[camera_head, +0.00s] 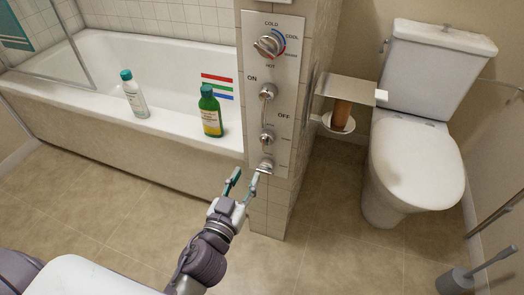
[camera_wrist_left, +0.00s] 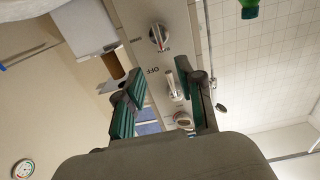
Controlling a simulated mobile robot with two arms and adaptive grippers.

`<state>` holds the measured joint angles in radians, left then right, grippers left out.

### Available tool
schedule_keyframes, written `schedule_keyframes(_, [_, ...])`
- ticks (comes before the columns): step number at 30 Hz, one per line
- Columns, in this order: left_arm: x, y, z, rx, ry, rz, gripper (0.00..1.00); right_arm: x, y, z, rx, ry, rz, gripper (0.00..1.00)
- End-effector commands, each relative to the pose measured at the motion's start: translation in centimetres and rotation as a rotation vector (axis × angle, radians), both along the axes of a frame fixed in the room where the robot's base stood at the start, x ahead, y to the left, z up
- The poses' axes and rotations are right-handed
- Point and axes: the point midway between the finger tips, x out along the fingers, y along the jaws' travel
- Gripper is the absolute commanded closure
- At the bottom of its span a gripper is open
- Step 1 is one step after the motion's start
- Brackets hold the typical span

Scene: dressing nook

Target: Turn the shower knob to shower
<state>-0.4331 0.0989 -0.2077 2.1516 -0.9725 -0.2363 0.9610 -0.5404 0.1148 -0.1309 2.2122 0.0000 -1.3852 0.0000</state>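The control panel (camera_head: 286,70) is a pale plate on the end of a tiled wall. It carries a temperature knob (camera_head: 267,46) at the top and an ON/OFF lever (camera_head: 267,91) below it. My left gripper (camera_head: 244,181) is open and empty, just below the lowest knob.
A bathtub (camera_head: 90,95) is left of the panel, with a white bottle (camera_head: 134,97) and a green bottle (camera_head: 210,115) on its rim. A paper holder (camera_head: 346,90) and toilet (camera_head: 418,165) are to the right. Tiled floor (camera_head: 95,210) is clear in front.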

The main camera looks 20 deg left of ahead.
Motion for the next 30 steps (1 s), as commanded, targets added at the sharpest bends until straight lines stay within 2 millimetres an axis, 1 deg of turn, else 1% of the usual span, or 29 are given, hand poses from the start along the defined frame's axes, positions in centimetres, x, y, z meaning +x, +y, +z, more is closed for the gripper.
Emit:
schedule_keyframes(2, [1.5,0.0,0.4,0.004,-0.004,0.0,0.62,0.1,0.1,-0.6,0.0,0.005,0.001,0.49])
schedule_keyframes(9, [6.7,-0.2,0.3,0.005,-0.001,-0.001,0.62,0.2,0.1,-2.5,0.0,0.014,0.002,0.49])
schedule_keyframes(12, [8.7,-0.3,0.2,0.004,-0.001,0.0,0.62,0.2,0.1,-3.0,0.001,0.016,0.003,0.49])
schedule_keyframes(15, [10.3,-0.3,0.1,0.004,0.001,0.0,0.62,0.2,0.1,-3.3,0.001,0.016,0.003,0.49])
schedule_keyframes(18, [11.5,-0.4,0.1,0.003,0.001,0.0,0.62,0.2,0.1,-3.3,0.001,0.015,0.003,0.49])
schedule_keyframes(21, [12.1,-0.4,0.0,0.002,0.003,0.0,0.62,0.2,0.1,-3.4,0.0,0.016,0.003,0.49])
schedule_keyframes(30, [12.4,-0.4,-0.1,0.001,0.004,0.0,0.62,0.2,0.1,-3.4,0.001,0.016,0.003,0.49])
